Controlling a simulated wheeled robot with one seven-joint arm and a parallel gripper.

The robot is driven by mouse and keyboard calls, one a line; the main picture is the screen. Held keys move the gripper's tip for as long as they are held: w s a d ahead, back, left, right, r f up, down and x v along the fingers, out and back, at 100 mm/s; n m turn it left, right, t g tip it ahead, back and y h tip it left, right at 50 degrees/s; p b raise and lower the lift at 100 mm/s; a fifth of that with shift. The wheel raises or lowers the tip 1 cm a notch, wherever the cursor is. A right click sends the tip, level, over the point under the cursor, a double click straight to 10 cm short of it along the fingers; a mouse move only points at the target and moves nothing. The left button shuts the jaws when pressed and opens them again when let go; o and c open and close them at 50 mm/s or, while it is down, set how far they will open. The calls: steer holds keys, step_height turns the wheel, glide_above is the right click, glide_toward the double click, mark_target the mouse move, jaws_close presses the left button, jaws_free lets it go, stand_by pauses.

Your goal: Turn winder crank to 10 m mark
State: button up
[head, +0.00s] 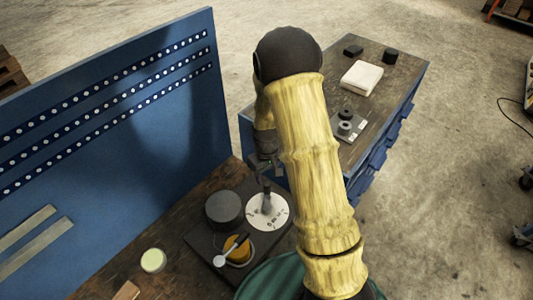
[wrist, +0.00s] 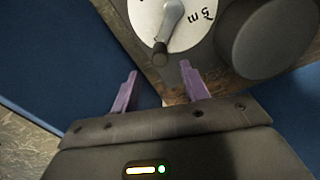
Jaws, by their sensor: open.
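The winder stands on a dark base plate (head: 200,243) on the workbench. Its white round dial (head: 281,212) carries black marks; in the wrist view the dial (wrist: 205,32) shows an upside-down "5 m". The grey crank (wrist: 173,14) lies over the dial, its dark knob (wrist: 160,53) toward my gripper. A dark drum (wrist: 268,38) stands beside the dial; it also shows in the head view (head: 224,209). My gripper (wrist: 158,71) is open and empty, its two purple fingers apart, with the knob just beyond and between their tips. The crank's reading cannot be told.
An orange spool (head: 238,250) with a white-ended lever sits at the plate's front. A pale green round item (head: 153,260) is to its left. A blue perforated panel (head: 120,120) rises behind the bench. A second blue bench (head: 400,75) holds a white block (head: 361,78) and small dark parts.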

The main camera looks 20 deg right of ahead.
step_height(320, 180, up, 11)
steer(key=b, duration=0.2)
steer(key=shift+r, duration=0.1)
stand_by(0.5)
steer(key=s+r+m+t, duration=0.2)
steer(key=s+r+m, duration=0.1)
steer(key=s, duration=1.2)
steer(key=shift+d+r+m+t, duration=0.15)
steer(key=shift+d+m+t, duration=0.15)
steer(key=shift+d+m, duration=0.2)
steer(key=shift+w+a, duration=0.1)
steer(key=shift+w, duration=0.15)
steer(key=shift+s, duration=0.15)
